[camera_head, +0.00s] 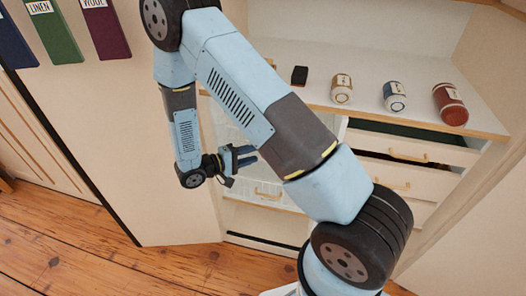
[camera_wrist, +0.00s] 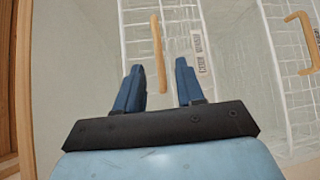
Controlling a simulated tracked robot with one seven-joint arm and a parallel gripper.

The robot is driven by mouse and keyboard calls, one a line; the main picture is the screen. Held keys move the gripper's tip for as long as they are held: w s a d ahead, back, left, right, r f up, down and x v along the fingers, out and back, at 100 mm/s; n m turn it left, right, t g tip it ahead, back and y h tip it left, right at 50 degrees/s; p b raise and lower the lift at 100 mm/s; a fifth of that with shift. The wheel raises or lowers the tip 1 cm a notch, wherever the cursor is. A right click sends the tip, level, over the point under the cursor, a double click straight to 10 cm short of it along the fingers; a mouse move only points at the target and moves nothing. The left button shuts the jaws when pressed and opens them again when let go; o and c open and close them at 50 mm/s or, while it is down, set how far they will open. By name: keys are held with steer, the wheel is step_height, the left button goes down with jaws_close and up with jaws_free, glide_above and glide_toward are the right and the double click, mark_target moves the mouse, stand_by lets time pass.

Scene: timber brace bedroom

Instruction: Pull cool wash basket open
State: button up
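In the wrist view, a white wire basket (camera_wrist: 178,20) with an upright-looking wooden handle (camera_wrist: 157,52) lies straight ahead of my gripper (camera_wrist: 159,66). The two blue fingers are open, one on each side of the handle's lower end, and I see no grip on it. A small label (camera_wrist: 200,50) sits right of the handle; its words are too small to read, so I cannot tell if this is the cool wash basket. In the head view, my gripper (camera_head: 243,156) is in front of the cabinet's open front, and my arm hides much of the baskets.
A second wire basket with a wooden handle (camera_wrist: 303,40) is at the right of the wrist view. In the head view, drawers (camera_head: 410,157) stand to the right, partly open. A blue jar (camera_head: 395,96) and red jar (camera_head: 450,104) are on the shelf above. Wooden floor is clear at lower left.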

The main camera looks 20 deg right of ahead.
steer(key=shift+x, duration=2.65)
jaws_close()
